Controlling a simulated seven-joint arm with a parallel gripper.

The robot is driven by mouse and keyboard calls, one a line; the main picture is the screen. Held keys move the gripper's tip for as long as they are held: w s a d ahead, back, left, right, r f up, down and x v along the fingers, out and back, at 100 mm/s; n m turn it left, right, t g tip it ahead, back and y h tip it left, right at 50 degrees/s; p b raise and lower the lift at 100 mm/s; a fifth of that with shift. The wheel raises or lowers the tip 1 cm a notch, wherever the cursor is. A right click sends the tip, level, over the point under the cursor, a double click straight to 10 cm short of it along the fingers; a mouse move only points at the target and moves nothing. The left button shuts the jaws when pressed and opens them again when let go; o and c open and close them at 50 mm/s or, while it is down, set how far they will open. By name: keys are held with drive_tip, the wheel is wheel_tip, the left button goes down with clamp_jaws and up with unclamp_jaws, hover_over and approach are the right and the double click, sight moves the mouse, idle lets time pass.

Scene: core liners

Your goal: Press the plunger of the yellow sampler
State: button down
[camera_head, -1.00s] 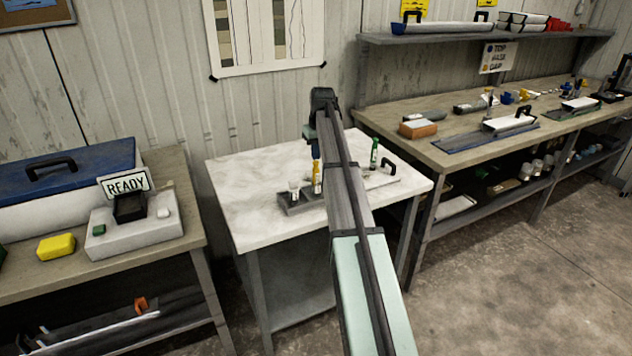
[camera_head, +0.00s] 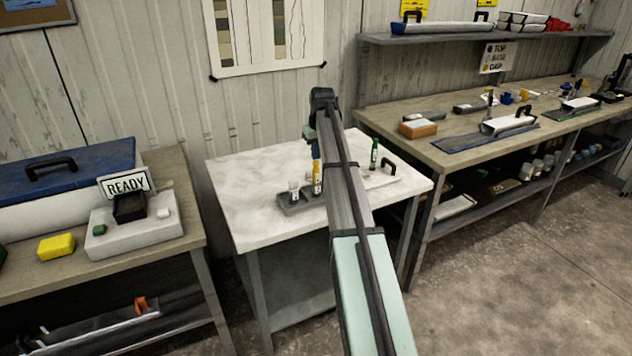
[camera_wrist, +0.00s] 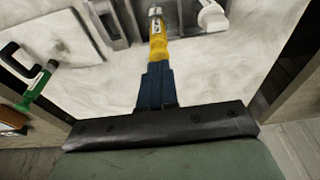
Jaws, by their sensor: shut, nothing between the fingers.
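The yellow sampler (camera_head: 317,182) stands upright at the grey rack on the white-topped table, close beside my arm. In the wrist view the yellow sampler (camera_wrist: 158,45) lies straight beyond my fingertips. My gripper (camera_wrist: 156,72) is shut and empty, its blue fingers together. The fingertips overlap the sampler's near, top end in that view, so I cannot tell whether they touch it. In the head view my gripper (camera_head: 316,152) is just above the sampler, partly hidden by my arm.
A white sampler (camera_head: 294,190) stands left of the yellow one in the grey rack (camera_head: 290,208). A green sampler (camera_head: 374,153) stands to the right, near a black-handled white plate (camera_head: 380,178). The table's left part (camera_head: 240,190) is clear. A cluttered workbench (camera_head: 455,150) stands right.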

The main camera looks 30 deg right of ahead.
drive_tip(key=shift+f, duration=1.25)
idle(1.2)
drive_tip(key=shift+r, duration=3.6)
drive_tip(key=shift+f, duration=0.1)
